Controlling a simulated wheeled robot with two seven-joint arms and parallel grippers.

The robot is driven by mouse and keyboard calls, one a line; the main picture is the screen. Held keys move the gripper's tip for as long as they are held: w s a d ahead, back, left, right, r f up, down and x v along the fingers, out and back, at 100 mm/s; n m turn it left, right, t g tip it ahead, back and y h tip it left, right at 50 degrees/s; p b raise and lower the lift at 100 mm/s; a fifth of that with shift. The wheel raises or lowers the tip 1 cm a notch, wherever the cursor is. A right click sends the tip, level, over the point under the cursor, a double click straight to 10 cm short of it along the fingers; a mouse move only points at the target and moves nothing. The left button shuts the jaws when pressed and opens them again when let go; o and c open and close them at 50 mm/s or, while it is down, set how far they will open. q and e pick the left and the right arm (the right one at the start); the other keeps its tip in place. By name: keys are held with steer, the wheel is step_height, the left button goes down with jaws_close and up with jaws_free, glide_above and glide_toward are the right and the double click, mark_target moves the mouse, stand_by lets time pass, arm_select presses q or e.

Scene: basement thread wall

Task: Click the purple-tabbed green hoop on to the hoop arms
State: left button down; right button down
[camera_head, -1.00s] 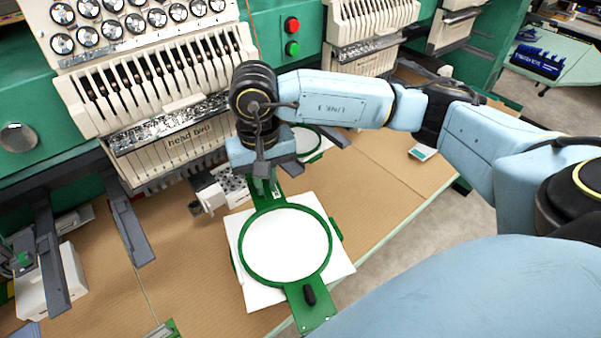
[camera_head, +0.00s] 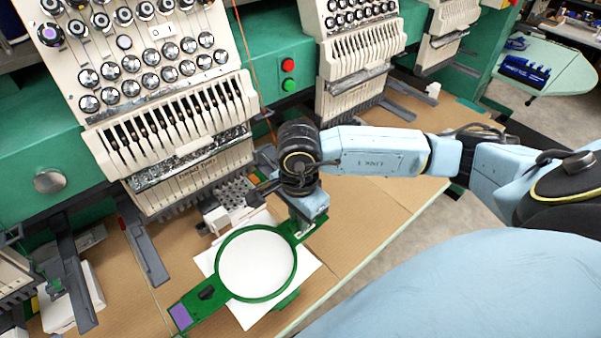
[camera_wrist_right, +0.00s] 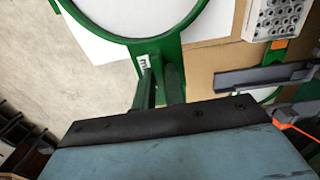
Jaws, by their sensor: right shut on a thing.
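The green hoop (camera_head: 219,270) holds white fabric in its ring. One bracket points lower left and ends in a purple tab (camera_head: 181,316). My right gripper (camera_head: 300,228) is shut on the opposite bracket, at the hoop's upper right. In the right wrist view the fingers (camera_wrist_right: 160,78) close on the green bracket (camera_wrist_right: 155,48) beside a small white label. A dark grey hoop arm (camera_head: 145,252) juts out below head two, left of the hoop and apart from it. The arm on the other side is largely hidden behind my right wrist. My left gripper is out of view.
Head two (camera_head: 195,170) stands behind the hoop, with its pale lower arm (camera_head: 217,219) close to the ring. Brown table (camera_head: 375,205) lies clear to the right. Another grey arm (camera_head: 77,280) is at far left. An orange-tabbed part (camera_wrist_right: 277,46) shows in the wrist view.

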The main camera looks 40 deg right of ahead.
steer(key=shift+d+m, duration=0.1)
steer(key=shift+m, duration=0.2)
steer(key=w+f+b, duration=0.2)
steer(key=w+b, duration=0.3)
steer(key=w, duration=0.8)
steer(key=shift+w+a+f, duration=0.15)
steer(key=shift+a+f, duration=0.05)
steer(key=shift+f, duration=0.2)
steer(key=shift+b, duration=0.45)
steer(key=c, duration=1.4)
jaws_free()
